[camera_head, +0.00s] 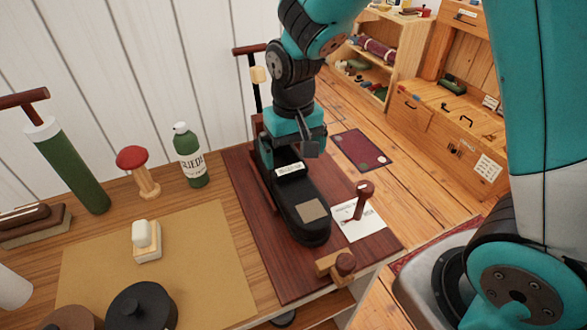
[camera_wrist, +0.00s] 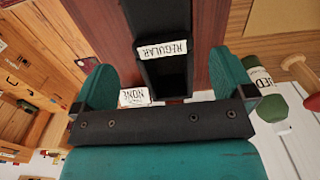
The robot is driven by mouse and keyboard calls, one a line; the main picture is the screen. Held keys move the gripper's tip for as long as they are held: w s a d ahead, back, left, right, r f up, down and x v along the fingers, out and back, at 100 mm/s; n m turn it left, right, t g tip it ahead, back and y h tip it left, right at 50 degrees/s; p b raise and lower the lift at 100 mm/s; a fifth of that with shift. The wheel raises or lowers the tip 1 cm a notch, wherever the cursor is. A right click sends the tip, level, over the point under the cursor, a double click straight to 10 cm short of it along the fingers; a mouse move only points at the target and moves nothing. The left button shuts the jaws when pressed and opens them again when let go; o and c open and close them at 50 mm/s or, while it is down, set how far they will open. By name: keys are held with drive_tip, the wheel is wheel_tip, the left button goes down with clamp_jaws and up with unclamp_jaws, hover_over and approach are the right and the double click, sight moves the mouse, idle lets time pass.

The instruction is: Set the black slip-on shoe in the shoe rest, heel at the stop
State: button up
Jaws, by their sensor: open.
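The black slip-on shoe (camera_head: 311,226) appears as a long black form with a rounded end toward the front, a tan square patch and a white label. It lies on a dark red-brown board. In the wrist view a black form (camera_wrist: 161,20) with a "REGULAR" label and a dark hollow runs between my fingers. I cannot clearly separate the shoe from the shoe rest beneath it, and the heel stop is not clear. My gripper (camera_head: 290,150) is at the form's far end; its open teal fingers (camera_wrist: 166,85) stand apart on either side, with no contact visible.
The board (camera_head: 290,283) also carries a wooden knob on a post (camera_head: 360,200), a white card and a wooden clamp block (camera_head: 337,266). A green bottle (camera_head: 190,155), red-topped stand (camera_head: 139,172) and brush (camera_head: 146,240) stand left. The tan mat (camera_head: 190,275) has free room.

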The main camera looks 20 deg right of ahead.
drive_tip(key=s+a+r+n+y, duration=0.2)
drive_tip(key=s+r, duration=0.4)
drive_tip(key=s, duration=0.3)
drive_tip(key=s+a+r+n+y, duration=0.2)
drive_tip(key=s+r+n, duration=0.3)
drive_tip(key=s, duration=0.4)
drive_tip(key=shift+s+a+r, duration=0.3)
drive_tip(key=shift+r, duration=0.5)
drive_tip(key=shift+r+p, duration=0.45)
